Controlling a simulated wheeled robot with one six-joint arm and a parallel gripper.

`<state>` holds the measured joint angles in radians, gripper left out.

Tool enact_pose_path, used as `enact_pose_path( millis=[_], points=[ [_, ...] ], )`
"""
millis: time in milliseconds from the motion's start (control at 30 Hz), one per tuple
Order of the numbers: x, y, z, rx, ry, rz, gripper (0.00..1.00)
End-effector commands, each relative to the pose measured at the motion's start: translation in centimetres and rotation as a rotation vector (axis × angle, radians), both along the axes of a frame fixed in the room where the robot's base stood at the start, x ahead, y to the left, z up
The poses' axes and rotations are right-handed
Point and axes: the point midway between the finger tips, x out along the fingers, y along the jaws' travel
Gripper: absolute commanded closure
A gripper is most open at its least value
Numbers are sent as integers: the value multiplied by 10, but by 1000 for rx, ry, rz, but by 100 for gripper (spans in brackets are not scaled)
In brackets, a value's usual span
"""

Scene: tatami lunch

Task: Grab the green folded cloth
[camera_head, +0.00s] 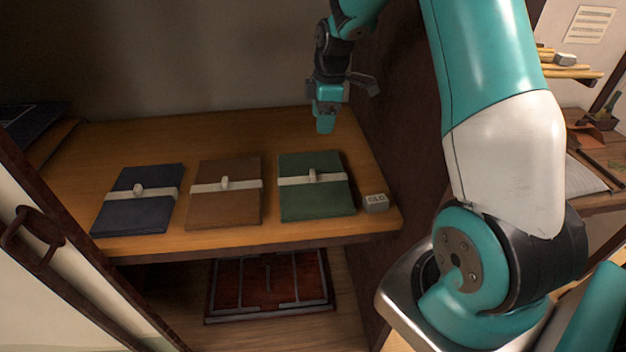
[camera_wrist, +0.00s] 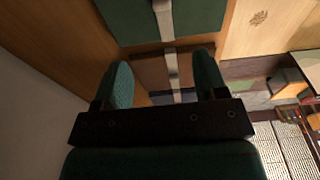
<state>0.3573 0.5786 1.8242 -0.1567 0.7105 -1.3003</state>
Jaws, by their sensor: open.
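The green folded cloth (camera_head: 315,202) lies flat on the wooden shelf, at the right of a row of three, with a pale band and a small knot around it. My gripper (camera_head: 326,118) is above and behind it, over the back right part of the shelf, apart from the cloth. In the wrist view my gripper (camera_wrist: 164,74) shows two fingers spread apart with nothing held between them. The green cloth (camera_wrist: 208,14) is at the top of that view, beyond the fingertips.
A brown cloth (camera_head: 225,208) and a navy cloth (camera_head: 138,213) lie left of the green one. A small grey labelled block (camera_head: 375,203) sits close at its right. A dark side wall (camera_head: 392,150) bounds the shelf's right. A reddish tray (camera_head: 268,310) lies on the level below.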

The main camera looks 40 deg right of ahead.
Motion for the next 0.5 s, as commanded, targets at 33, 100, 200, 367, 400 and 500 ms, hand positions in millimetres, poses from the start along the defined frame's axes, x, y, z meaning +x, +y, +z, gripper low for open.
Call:
enact_pose_path(
  millis=[33, 100, 200, 367, 400, 500],
  points=[
    [0, 1, -8, 2, 6, 2, 34],
    [0, 4, -23, 2, 8, 1, 34],
    [1, 7, -46, 3, 9, 1, 34],
    [3, 11, -81, 3, 7, 1, 34],
    [4, 12, -88, 3, 7, 1, 34],
    [5, 13, -103, 2, 5, 1, 34]
  ],
)
